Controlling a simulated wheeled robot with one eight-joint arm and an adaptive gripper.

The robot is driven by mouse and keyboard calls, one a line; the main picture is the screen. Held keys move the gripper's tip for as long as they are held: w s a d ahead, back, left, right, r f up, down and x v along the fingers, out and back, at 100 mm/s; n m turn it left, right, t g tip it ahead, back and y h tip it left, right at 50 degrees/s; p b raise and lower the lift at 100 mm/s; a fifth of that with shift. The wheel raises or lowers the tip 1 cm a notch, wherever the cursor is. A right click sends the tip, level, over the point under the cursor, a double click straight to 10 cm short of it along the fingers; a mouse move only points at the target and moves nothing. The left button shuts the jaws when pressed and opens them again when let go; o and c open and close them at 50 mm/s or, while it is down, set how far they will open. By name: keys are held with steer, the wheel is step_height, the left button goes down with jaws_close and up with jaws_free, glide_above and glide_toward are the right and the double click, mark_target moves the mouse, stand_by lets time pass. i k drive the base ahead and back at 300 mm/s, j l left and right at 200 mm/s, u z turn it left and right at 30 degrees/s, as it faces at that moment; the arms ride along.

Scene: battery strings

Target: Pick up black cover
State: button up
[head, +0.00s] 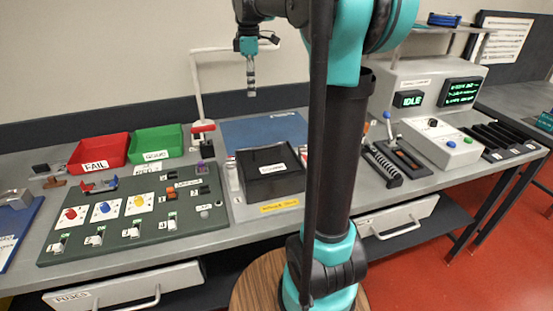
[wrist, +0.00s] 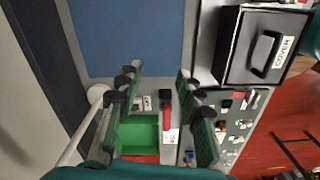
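The black cover (head: 272,172) sits on the grey bench right of the green switch panel. In the wrist view the black cover (wrist: 238,62) is at the upper right, with a raised handle and a white label reading COVER. My gripper (head: 251,88) hangs high above the bench, behind and above the cover. In the wrist view my gripper (wrist: 158,82) has its fingers spread apart with nothing between them, and the cover is to their right.
A blue mat (head: 262,132) lies behind the cover. A red FAIL bin (head: 98,150) and a green bin (head: 157,142) stand at the back left. A lamp-like post (head: 197,90) rises near the gripper. A console (head: 432,138) stands to the right.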

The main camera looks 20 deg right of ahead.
mark_target(275, 160)
steer(key=k+j+z, duration=0.25)
steer(key=k+j, duration=0.15)
steer(key=k+j+z, duration=0.3)
steer(key=k+j, duration=0.15)
